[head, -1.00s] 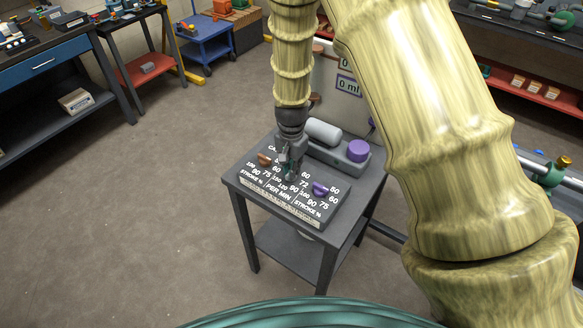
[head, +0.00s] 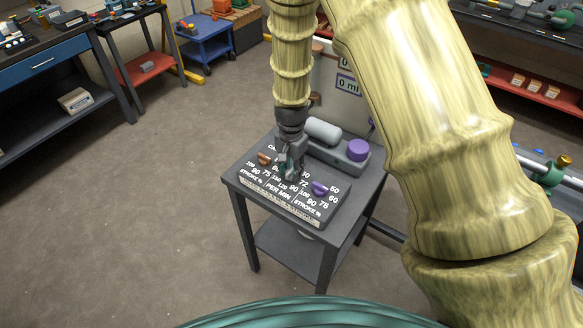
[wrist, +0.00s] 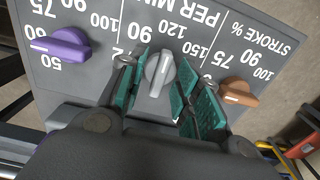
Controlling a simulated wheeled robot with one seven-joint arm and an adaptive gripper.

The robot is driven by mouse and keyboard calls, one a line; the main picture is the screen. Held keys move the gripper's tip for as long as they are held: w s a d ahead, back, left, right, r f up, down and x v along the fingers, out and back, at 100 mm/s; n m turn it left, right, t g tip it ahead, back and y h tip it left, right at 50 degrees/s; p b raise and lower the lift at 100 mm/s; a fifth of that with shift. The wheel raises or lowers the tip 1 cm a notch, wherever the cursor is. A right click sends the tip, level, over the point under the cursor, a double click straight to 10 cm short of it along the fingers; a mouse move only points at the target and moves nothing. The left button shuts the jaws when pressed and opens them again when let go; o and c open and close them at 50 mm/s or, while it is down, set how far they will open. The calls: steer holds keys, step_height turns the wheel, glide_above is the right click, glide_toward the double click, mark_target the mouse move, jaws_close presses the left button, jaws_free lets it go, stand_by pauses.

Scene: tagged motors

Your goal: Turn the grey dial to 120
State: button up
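The grey dial (wrist: 158,75) is the middle one of the control panel (wrist: 68,103), and it stands between my fingers in the wrist view. Its pale mark points roughly at the printed 120, which appears upside down there. In the head view my gripper (head: 291,172) is over the middle of the panel and hides the dial. The purple dial (wrist: 62,48) and the orange-brown dial (wrist: 237,92) sit on either side.
The panel is on a small dark table (head: 240,185). Behind it are a grey cylinder (head: 323,131) and a purple round cap (head: 358,149). Open floor lies to the left. A blue-drawered bench (head: 50,62) stands at the far left.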

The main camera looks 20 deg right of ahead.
mark_target(291, 170)
step_height(291, 170, up, 12)
stand_by(0.9)
stand_by(0.3)
